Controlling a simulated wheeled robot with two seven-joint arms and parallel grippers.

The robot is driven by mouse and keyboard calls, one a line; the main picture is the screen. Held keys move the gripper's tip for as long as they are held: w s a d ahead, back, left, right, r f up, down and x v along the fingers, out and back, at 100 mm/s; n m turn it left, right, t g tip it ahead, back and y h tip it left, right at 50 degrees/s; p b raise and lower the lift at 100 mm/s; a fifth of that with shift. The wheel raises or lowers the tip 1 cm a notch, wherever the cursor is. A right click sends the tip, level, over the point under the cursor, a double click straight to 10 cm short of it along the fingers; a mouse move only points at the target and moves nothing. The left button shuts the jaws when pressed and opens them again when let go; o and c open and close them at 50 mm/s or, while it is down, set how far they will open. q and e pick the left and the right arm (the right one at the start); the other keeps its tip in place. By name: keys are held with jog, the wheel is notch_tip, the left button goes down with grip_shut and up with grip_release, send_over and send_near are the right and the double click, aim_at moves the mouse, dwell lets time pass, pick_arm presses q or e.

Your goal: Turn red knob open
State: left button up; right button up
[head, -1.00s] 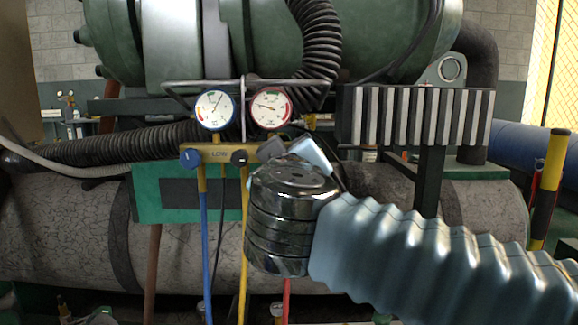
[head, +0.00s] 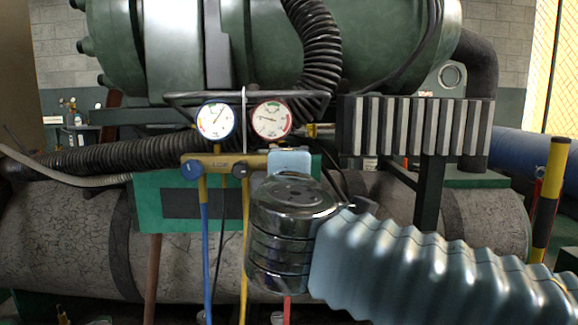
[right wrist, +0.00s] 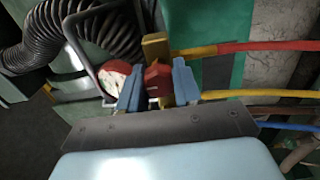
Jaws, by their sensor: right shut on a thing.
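The red knob (right wrist: 156,80) shows in the right wrist view, on the right end of the brass manifold. My right gripper (right wrist: 158,84) is shut on it, with one light blue finger on each side. In the head view my right gripper (head: 290,163) reaches in front of the manifold (head: 224,161) and hides the red knob. The blue-rimmed gauge (head: 216,120) and red-rimmed gauge (head: 271,119) stand above the manifold. A dark blue knob (head: 192,170) is at its left end. My left gripper is not in view.
A blue hose (head: 206,255) and a yellow hose (head: 244,270) hang below the manifold. A metal bracket (head: 245,96) runs above the gauges. A finned block (head: 418,126) stands to the right, and a black corrugated hose (head: 318,45) comes down close behind.

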jog(key=shift+a+n, duration=0.1)
jog(key=shift+n, duration=1.1)
jog(key=shift+p, duration=0.3)
jog(key=shift+f, duration=0.1)
jog(key=o, duration=1)
jog(key=shift+o, duration=0.2)
jog(key=s+b, duration=0.1)
jog(key=s, duration=1.3)
jog(key=shift+b, duration=0.3)
jog(key=shift+w, duration=0.1)
